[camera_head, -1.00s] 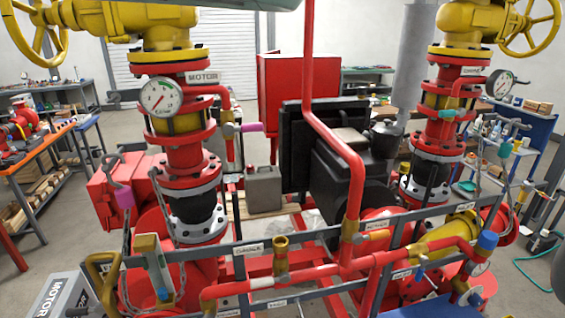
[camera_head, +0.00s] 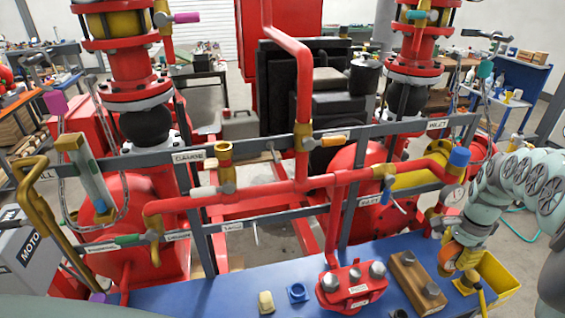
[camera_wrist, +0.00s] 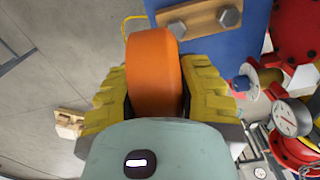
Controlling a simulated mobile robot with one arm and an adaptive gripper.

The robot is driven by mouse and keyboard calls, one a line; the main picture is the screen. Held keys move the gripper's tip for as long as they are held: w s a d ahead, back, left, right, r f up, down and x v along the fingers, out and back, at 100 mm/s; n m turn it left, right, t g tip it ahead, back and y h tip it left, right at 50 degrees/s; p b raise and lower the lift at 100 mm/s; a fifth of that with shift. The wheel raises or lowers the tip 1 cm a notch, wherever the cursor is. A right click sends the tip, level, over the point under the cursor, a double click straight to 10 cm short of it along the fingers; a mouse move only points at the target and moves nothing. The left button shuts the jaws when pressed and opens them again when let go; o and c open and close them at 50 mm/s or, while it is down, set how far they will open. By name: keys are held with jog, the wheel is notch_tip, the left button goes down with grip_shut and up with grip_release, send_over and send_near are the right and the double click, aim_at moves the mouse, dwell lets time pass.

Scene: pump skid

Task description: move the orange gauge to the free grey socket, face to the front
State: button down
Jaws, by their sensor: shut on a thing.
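The orange gauge (camera_wrist: 153,70) is between the yellow finger pads of my gripper (camera_wrist: 156,88) in the wrist view. It shows edge-on as a thick disc, and its dial face is hidden there. In the head view my gripper (camera_head: 455,262) is at the lower right, shut on the gauge, by the right end of the blue bench. An upright brass fitting (camera_head: 225,165) stands on the red pipe beside a GAUGE label. I cannot clearly pick out a grey socket.
The blue bench (camera_head: 205,294) carries a red block with bolts (camera_head: 352,288), a wooden block with bolts (camera_head: 418,284) and a blue ring (camera_head: 298,292). A yellow bin (camera_head: 497,276) is at the right. Red pipes and grey rails cross behind the bench.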

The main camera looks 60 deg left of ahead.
jog(key=s+a+f+b, duration=0.1)
jog(key=f+b, duration=0.3)
jog(key=f, duration=0.4)
jog(key=s+a+f+b, duration=0.1)
jog(key=s+f+b, duration=0.3)
jog(key=f, duration=0.4)
jog(key=shift+s+a+f+m+b, duration=0.2)
jog(key=shift+s+f+m+b, duration=0.1)
jog(key=shift+s+f+b, duration=0.1)
jog(key=shift+w+r, duration=0.1)
jog(key=shift+a+p, duration=0.1)
jog(key=shift+p, duration=0.35)
dwell(0.9)
jog(key=shift+f+b, duration=1.35)
jog(key=shift+f, duration=0.3)
dwell(0.4)
jog(key=c, duration=0.7)
grip_release()
jog(key=shift+o, duration=0.2)
jog(key=shift+r, duration=0.15)
